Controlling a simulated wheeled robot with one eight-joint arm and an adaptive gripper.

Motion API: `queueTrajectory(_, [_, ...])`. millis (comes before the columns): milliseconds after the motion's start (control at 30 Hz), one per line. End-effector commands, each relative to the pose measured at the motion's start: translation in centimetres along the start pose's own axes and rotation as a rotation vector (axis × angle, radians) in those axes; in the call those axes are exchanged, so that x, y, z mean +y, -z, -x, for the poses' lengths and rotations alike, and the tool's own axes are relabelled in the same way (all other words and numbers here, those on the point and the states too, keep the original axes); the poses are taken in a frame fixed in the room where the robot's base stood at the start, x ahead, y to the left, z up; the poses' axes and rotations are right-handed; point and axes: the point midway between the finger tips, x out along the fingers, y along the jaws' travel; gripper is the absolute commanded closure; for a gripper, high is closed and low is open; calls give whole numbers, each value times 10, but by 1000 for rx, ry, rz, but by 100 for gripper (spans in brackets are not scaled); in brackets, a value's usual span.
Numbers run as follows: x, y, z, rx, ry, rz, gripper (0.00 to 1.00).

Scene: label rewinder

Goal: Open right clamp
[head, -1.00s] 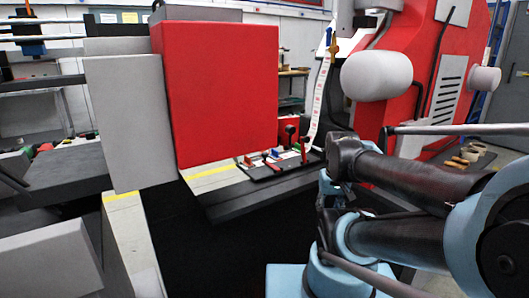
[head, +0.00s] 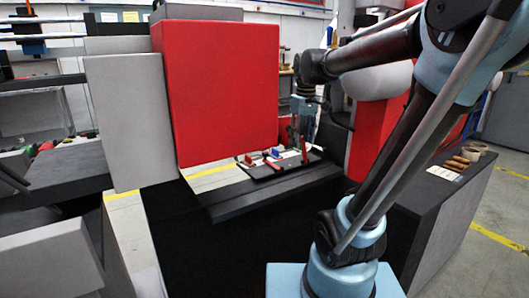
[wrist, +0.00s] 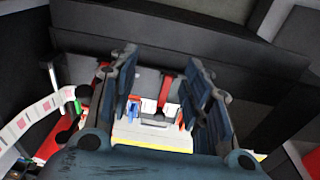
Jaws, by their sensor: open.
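A black clamp plate (head: 268,172) lies along the machine's front ledge. An upright red clamp lever (head: 304,150) stands at its right end, and a low red lever with a blue part (head: 274,154) lies to its left. My gripper (head: 300,138) hangs down over the right end of the plate. In the wrist view the gripper's two fingers (wrist: 163,62) are apart with nothing held. A red lever (wrist: 166,90) shows in the gap between them, below the fingertips. Another red lever (wrist: 103,72) is partly hidden by the left finger. I cannot tell whether the fingers touch anything.
A white label strip (wrist: 30,118) runs at the left of the wrist view. A black side table (head: 440,190) with small rolls is at the right. A dark gap lies below the ledge.

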Motion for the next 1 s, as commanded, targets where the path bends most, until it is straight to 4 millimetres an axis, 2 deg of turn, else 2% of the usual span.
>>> queueTrajectory(33, [-1,20,8,-7,4,39,56])
queueTrajectory(300, [-13,110,37,-42,26,239,56])
queueTrajectory(500, [-26,164,47,-62,39,356,56])
queueTrajectory(700, [-34,189,50,-72,45,415,56])
queueTrajectory(867, [-36,192,43,-74,46,424,56])
queueTrajectory(1000, [-36,191,26,-73,46,424,56])
